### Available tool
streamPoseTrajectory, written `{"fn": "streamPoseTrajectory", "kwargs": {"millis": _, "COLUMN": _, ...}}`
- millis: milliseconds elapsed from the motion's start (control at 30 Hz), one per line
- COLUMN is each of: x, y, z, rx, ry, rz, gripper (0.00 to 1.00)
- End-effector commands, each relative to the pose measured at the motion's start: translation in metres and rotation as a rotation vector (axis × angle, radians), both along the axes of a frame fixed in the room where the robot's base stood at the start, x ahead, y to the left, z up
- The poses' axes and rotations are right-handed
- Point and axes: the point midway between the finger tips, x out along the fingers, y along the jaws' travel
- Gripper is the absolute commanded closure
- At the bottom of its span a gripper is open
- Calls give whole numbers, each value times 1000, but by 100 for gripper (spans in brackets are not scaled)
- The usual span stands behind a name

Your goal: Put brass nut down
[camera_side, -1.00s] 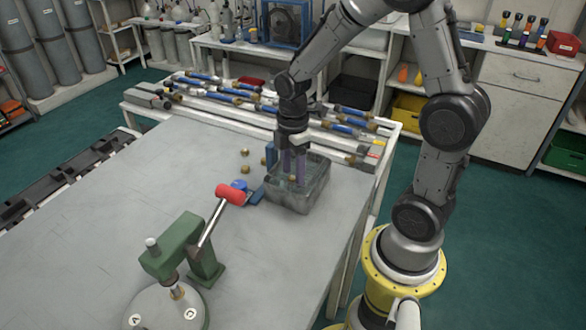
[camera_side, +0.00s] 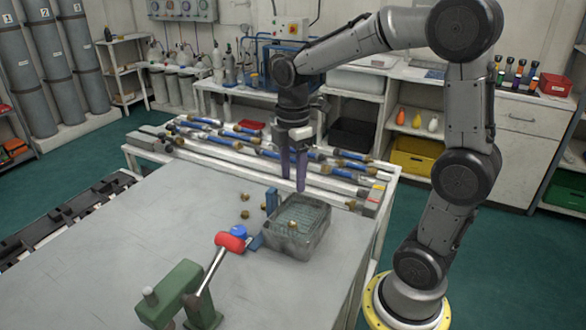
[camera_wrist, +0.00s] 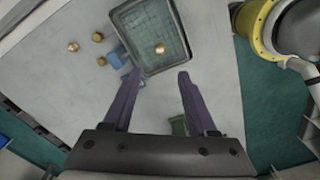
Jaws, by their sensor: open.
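A brass nut (camera_side: 292,224) lies on the floor of the grey mesh-bottomed tray (camera_side: 285,246). In the wrist view the nut (camera_wrist: 160,48) sits inside the tray (camera_wrist: 187,62), apart from its walls. My gripper (camera_side: 293,188) hangs above the tray, pointing down. Its purple fingers are spread and empty, and the nut is clear of them. The wrist view also shows the open fingers (camera_wrist: 157,80) with nothing between them. Several other brass nuts, such as one on the table (camera_side: 245,214), lie left of the tray.
A blue block (camera_side: 271,200) stands against the tray's left side. A red-ended lever (camera_side: 229,242) on a green fixture (camera_side: 182,293) is in front, near a blue round piece (camera_side: 239,231). Hoses with blue sleeves lie behind. The table's left part is clear.

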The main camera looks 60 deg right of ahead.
Motion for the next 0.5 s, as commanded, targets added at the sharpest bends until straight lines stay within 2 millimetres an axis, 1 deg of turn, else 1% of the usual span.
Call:
{"fn": "streamPoseTrajectory", "kwargs": {"millis": 33, "x": 0, "y": 0, "z": 5, "rx": -1, "ry": -2, "rz": 0, "gripper": 42}}
{"fn": "streamPoseTrajectory", "kwargs": {"millis": 167, "x": -2, "y": 2, "z": 13, "rx": -1, "ry": -6, "rz": -12, "gripper": 42}}
{"fn": "streamPoseTrajectory", "kwargs": {"millis": 267, "x": -11, "y": 10, "z": 22, "rx": -8, "ry": -43, "rz": -78, "gripper": 42}}
{"fn": "streamPoseTrajectory", "kwargs": {"millis": 367, "x": -30, "y": 24, "z": 33, "rx": -9, "ry": -116, "rz": -220, "gripper": 42}}
{"fn": "streamPoseTrajectory", "kwargs": {"millis": 500, "x": -67, "y": 48, "z": 44, "rx": 31, "ry": -250, "rz": -491, "gripper": 42}}
